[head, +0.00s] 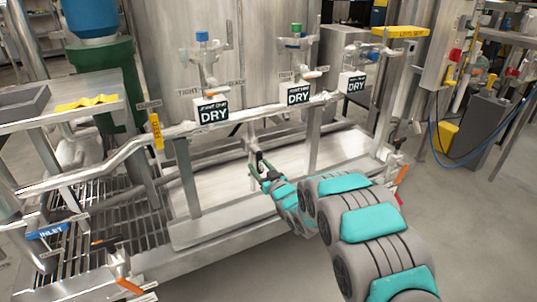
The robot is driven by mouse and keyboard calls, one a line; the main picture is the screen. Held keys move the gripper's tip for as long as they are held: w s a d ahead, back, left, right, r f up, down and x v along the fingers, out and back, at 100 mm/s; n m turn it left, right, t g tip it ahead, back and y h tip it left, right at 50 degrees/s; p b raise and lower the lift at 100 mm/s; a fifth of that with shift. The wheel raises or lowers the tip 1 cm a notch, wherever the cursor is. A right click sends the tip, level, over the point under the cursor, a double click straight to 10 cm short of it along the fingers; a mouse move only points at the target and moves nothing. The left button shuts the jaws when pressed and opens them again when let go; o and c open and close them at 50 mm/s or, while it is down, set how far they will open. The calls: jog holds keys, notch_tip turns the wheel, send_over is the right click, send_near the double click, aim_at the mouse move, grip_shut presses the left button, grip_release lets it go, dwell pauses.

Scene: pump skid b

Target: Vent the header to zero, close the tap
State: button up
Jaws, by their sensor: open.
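The header appears to be the pale horizontal pipe (262,112) crossing the skid. Two valve assemblies rise above it, one with a blue top (202,38) and one with a green top (295,30); a third fitting (360,52) stands further right. White boxes marked DRY hang below them, including the left DRY sign (212,110) and middle DRY sign (299,94). My gripper (256,164) is open below the header, close to a small vertical stub (250,143); contact cannot be told. I cannot tell which fitting is the tap, its position, or any pressure reading.
An orange-handled valve (130,287) is at lower left, near the blue INLET label (50,231). Another orange handle (403,173) is at right. Skid posts (187,178) flank my gripper.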

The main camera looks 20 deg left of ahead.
jog(key=b+v, duration=0.1)
jog(key=v, duration=0.8)
dwell(0.7)
dwell(1.1)
